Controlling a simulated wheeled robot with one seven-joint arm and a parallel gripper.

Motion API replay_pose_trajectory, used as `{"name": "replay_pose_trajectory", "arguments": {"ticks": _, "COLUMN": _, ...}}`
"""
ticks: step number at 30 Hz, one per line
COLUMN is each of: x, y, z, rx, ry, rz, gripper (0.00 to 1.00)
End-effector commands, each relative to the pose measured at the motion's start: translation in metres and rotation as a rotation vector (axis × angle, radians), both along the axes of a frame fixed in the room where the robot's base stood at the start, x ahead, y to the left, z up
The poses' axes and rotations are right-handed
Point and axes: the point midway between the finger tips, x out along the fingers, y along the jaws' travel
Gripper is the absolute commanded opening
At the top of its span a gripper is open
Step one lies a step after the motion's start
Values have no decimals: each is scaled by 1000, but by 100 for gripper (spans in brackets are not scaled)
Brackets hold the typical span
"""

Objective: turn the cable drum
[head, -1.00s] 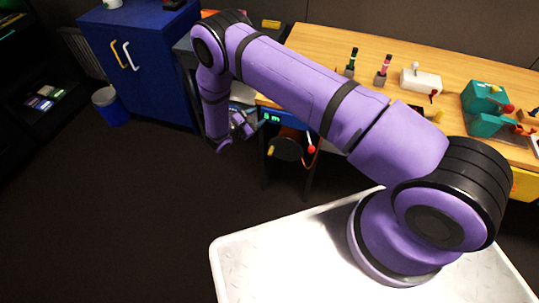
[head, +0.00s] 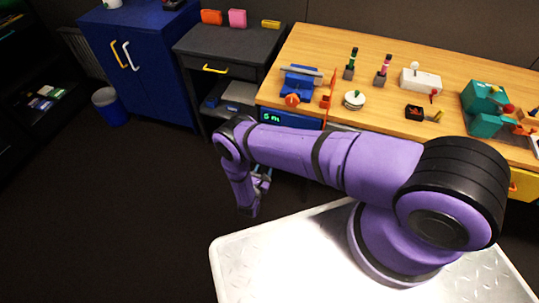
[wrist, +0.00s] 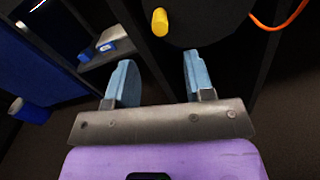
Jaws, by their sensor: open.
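The cable drum (wrist: 202,18) is a dark disc at the top of the wrist view, with a yellow crank knob (wrist: 160,22) on its left part. In the head view my arm hides the drum. The orange cable (wrist: 284,22) curves at the upper right of the wrist view. A small display (head: 285,120) on the bench front shows green characters like "5 m". My gripper (wrist: 159,76) is open and empty, its two blue fingers apart. The knob lies ahead of the gap between them, not touching. My gripper also shows in the head view (head: 262,184), below the bench edge.
The wooden bench (head: 325,60) carries a blue vise-like device (head: 298,82), a white round piece (head: 354,100) and several other devices. A grey drawer unit (head: 225,50) and a blue cabinet (head: 140,62) stand to the left. The floor in front is clear.

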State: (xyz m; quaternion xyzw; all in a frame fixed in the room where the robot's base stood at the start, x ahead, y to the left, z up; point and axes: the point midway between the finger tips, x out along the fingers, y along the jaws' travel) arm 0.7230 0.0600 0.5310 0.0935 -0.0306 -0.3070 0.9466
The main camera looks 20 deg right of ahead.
Motion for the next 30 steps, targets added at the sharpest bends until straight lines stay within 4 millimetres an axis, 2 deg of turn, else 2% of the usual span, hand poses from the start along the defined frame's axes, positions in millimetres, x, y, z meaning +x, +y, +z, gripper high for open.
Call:
{"name": "replay_pose_trajectory", "arguments": {"ticks": 9, "x": 46, "y": -34, "z": 0, "rx": 1, "ry": 0, "rz": -4, "gripper": 48}}
{"name": "replay_pose_trajectory", "arguments": {"ticks": 15, "x": 65, "y": -48, "z": 0, "rx": 1, "ry": 0, "rz": -3, "gripper": 48}}
{"name": "replay_pose_trajectory", "arguments": {"ticks": 28, "x": 72, "y": -53, "z": 0, "rx": 0, "ry": 2, "rz": -1, "gripper": 48}}
{"name": "replay_pose_trajectory", "arguments": {"ticks": 29, "x": 72, "y": -53, "z": 0, "rx": 0, "ry": 2, "rz": -1, "gripper": 44}}
{"name": "replay_pose_trajectory", "arguments": {"ticks": 30, "x": 72, "y": -53, "z": 0, "rx": 0, "ry": 2, "rz": -1, "gripper": 35}}
